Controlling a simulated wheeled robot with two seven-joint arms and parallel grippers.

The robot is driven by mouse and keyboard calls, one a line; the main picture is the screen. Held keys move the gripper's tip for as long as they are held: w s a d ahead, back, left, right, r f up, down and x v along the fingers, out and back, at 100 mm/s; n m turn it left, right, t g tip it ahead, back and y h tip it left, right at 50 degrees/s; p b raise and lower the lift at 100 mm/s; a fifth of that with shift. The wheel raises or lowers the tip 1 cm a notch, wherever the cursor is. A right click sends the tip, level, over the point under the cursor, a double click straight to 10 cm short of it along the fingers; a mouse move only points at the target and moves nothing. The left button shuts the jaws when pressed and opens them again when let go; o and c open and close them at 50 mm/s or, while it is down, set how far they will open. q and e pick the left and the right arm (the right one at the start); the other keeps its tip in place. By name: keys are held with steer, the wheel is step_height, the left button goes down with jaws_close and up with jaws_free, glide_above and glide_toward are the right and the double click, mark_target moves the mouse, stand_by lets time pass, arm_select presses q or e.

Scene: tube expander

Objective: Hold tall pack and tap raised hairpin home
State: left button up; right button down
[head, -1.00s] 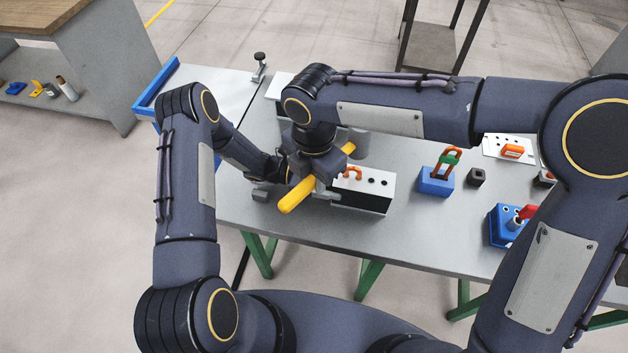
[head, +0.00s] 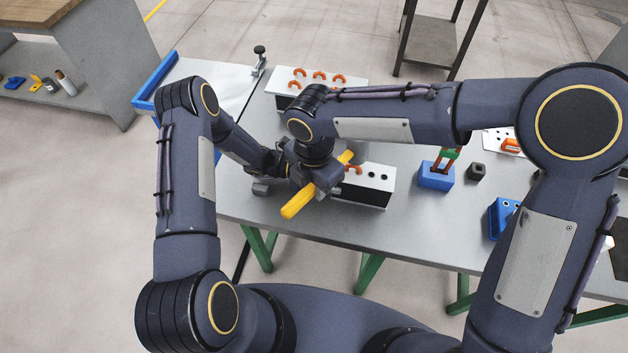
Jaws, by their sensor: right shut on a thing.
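The tall pack (head: 376,186) is a block with a white top and black side near the table's front edge. Its top has dark holes and an orange hairpin (head: 356,168) at the left end, partly covered by my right gripper. My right gripper (head: 320,184) is shut on a yellow-handled tool (head: 298,203), held slantwise just left of the hairpin. My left gripper (head: 268,184) is low over the table, left of the pack. Its fingers are mostly hidden, so I cannot tell their state or whether they touch the pack.
Another white-topped block (head: 340,93) with several orange hairpins stands behind my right forearm. To the right are a blue stand (head: 436,176) with green and orange parts, a small dark block (head: 477,172) and a blue fixture (head: 500,219). Bare table (head: 425,225) lies between.

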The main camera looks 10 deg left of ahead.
step_height(320, 180, up, 8)
steer(key=shift+r, duration=0.15)
stand_by(0.4)
arm_select(q)
steer(key=o, duration=0.8)
steer(key=shift+c, duration=0.2)
steer(key=o, duration=0.7)
steer(key=shift+o, duration=0.8)
